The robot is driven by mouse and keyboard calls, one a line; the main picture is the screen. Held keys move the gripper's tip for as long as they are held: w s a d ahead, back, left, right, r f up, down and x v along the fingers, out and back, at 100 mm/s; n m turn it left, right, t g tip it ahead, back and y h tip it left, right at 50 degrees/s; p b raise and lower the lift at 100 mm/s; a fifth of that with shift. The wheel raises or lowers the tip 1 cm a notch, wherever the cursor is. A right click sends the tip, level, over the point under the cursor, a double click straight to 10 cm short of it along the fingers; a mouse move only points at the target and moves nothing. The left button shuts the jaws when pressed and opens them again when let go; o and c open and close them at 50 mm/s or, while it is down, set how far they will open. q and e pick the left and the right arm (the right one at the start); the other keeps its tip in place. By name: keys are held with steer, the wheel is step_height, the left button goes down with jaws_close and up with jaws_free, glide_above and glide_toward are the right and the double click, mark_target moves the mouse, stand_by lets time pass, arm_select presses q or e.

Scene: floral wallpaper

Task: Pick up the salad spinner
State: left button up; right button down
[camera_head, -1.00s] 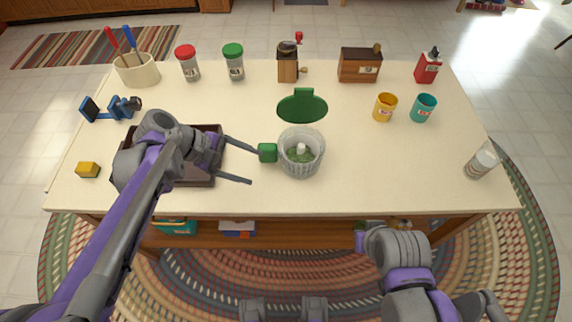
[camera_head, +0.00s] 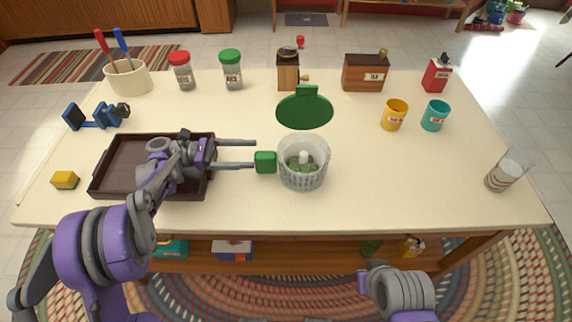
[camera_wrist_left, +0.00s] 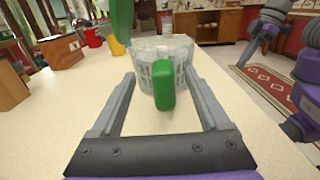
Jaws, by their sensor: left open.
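The salad spinner (camera_head: 303,176) is a clear ribbed bowl with green contents, standing on the table. Its green lid (camera_head: 305,111) is raised behind the bowl, and a green handle (camera_head: 265,162) sticks out on its left side. My left gripper (camera_head: 254,155) is open, its fingers pointing right at the handle. In the left wrist view the spinner bowl (camera_wrist_left: 185,72) stands ahead, and the green handle (camera_wrist_left: 164,85) lies between the two open fingers, with gaps on both sides. My right arm is low at the right, in front of the table; its fingertips do not show clearly.
A dark tray (camera_head: 107,178) lies under my left arm, with a yellow block (camera_head: 65,180) to its left. Jars and boxes line the back. The table right of the spinner is clear.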

mark_target(277, 154)
arm_select(q)
steer(key=d, duration=0.6)
steer(key=shift+s+d, duration=0.15)
steer(key=shift+s, duration=0.05)
jaws_close()
